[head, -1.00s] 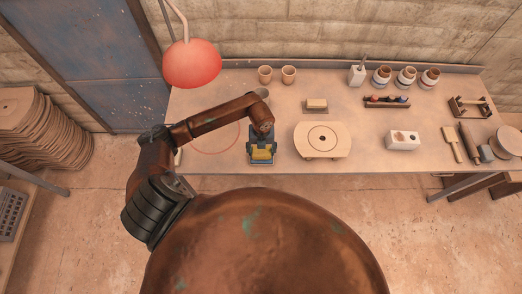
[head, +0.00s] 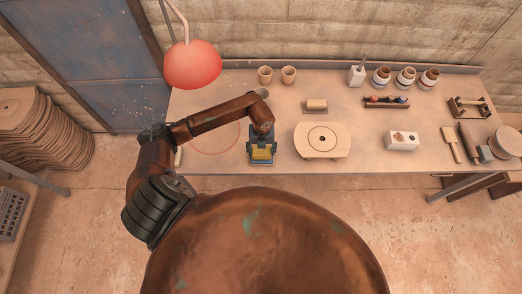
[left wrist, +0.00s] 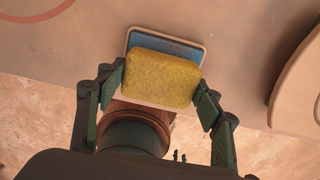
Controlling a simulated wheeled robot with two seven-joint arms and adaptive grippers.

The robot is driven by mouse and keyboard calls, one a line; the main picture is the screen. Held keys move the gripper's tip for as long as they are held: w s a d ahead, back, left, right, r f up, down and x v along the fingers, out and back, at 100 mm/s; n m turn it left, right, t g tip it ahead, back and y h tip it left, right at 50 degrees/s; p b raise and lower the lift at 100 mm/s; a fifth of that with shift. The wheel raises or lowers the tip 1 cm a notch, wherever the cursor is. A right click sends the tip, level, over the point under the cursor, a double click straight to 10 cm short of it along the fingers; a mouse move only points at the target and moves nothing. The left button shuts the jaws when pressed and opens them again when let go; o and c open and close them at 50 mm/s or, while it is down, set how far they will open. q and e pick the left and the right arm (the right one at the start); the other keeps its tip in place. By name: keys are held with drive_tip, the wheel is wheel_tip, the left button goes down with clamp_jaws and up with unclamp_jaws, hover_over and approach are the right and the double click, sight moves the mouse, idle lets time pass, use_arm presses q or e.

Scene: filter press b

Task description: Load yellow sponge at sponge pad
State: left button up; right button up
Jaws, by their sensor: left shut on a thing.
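The yellow sponge (left wrist: 162,78) is a rounded block held between the two fingers of my left gripper (left wrist: 160,85). The sponge pad (left wrist: 165,46) is a blue rectangle in a pale rimmed tray, directly behind the sponge in the left wrist view. The sponge overlaps most of the pad and hides its near part. I cannot tell whether the sponge touches the pad. My right gripper is not in view.
A red lamp (head: 192,64) hangs at the left. The table between pad and wheel is clear.

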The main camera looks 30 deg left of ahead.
sight(261, 150)
use_arm(q)
drive_tip(key=shift+r+p, duration=2.05)
drive_tip(key=shift+r, duration=1.15)
drive_tip(key=shift+f, duration=0.1)
